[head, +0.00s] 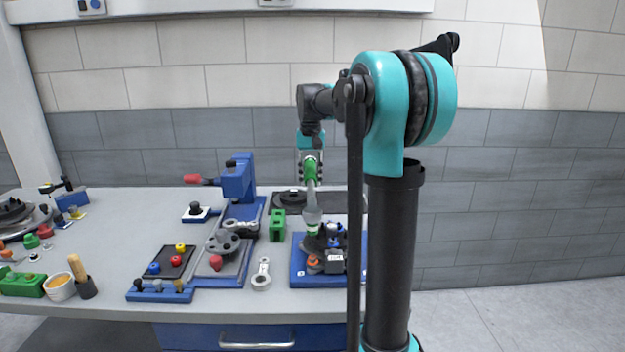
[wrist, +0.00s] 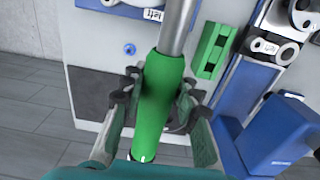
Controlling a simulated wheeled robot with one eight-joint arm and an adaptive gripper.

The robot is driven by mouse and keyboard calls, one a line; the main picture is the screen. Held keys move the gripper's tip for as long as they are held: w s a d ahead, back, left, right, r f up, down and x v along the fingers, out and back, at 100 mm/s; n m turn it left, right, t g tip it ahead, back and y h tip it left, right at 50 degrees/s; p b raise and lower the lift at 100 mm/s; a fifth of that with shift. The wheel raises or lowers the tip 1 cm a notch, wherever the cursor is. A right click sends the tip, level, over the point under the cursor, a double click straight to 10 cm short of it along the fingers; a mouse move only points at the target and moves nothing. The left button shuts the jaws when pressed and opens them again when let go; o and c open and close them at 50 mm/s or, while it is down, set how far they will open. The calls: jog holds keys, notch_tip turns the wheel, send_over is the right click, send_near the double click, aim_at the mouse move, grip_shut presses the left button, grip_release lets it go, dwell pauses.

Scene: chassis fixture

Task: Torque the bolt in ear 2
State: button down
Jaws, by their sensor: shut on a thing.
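My gripper (head: 310,165) is shut on the green handle of a long tool (wrist: 160,105), with a finger on each side of the handle in the wrist view. In the head view the tool (head: 311,190) points down, with a grey shaft and a pale, green-banded lower end over the blue fixture plate (head: 297,279). The plate carries dark, orange and blue parts. I cannot tell whether the tool touches any of them. The bolt and ear 2 cannot be made out. In the wrist view the tool's tip is out of frame.
A green block (head: 277,225) and a grey ring-ended part (head: 262,273) lie left of the fixture. Further left stand a blue clamp-like device (head: 237,180) and a tray with colored knobs (head: 171,262). A dark mat (head: 340,203) lies behind. The bench's left-middle is clear.

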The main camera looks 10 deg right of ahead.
notch_tip(320, 180, down, 6)
dwell(0.9)
jog(key=shift+f, duration=1.15)
jog(key=shift+d, duration=0.35)
jog(key=shift+s+d+m, duration=0.1)
jog(key=shift+d+m, duration=0.25)
jog(key=shift+m, duration=0.05)
jog(key=shift+s+d, duration=0.1)
jog(key=shift+d, duration=0.25)
dwell(0.5)
jog(key=shift+s+d+m, duration=0.1)
jog(key=shift+d+m, duration=0.2)
jog(key=shift+d, duration=0.05)
jog(key=shift+s+d, duration=0.15)
jog(key=shift+d, duration=0.25)
jog(key=shift+s+d+m, duration=0.15)
jog(key=shift+d+m, duration=0.15)
jog(key=shift+m, duration=0.1)
